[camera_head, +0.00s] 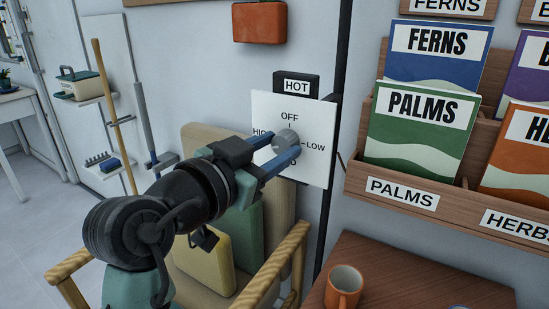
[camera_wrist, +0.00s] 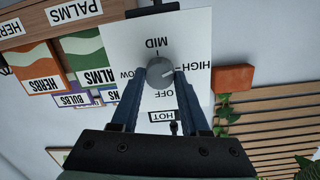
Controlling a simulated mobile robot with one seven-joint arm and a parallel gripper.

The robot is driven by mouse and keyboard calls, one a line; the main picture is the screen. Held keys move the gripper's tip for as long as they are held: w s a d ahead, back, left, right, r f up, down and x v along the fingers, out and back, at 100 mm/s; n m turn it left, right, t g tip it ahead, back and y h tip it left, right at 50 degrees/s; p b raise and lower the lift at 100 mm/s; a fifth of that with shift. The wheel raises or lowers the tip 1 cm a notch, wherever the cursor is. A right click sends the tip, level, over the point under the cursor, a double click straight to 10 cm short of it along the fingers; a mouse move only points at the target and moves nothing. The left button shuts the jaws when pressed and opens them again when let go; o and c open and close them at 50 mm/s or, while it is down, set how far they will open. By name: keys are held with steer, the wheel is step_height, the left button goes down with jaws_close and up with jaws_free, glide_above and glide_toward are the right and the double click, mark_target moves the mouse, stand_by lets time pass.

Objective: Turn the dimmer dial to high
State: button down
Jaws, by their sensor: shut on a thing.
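The grey dimmer dial (camera_head: 286,139) sits on a white plate (camera_head: 318,165) on the wall, marked OFF at the top, LOW at right, HIGH at left and MID below. My gripper (camera_head: 281,147) is shut on the dial, with one blue finger on each side. In the head view the fingers partly cover HIGH and MID. In the wrist view the plate shows turned around, and the dial (camera_wrist: 159,71) sits between the fingertips. A pale mark on the dial appears to point to the right there, toward HIGH.
A black box labelled HOT (camera_head: 296,85) is just above the plate. A wooden rack (camera_head: 398,200) of seed packets hangs at right, above a table with an orange mug (camera_head: 344,286). A wooden chair (camera_head: 275,265) with cushions stands below my arm.

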steer(key=shift+f+m+y+b, duration=0.1)
steer(key=shift+m+y+b, duration=0.2)
steer(key=shift+m+b, duration=1.05)
steer(key=shift+d+m+p, duration=0.1)
steer(key=shift+m+p, duration=0.25)
steer(key=shift+m, duration=0.2)
steer(key=shift+c, duration=2)
jaws_free()
steer(key=p+v, duration=0.1)
steer(key=v, duration=1.2)
steer(key=shift+p, duration=0.35)
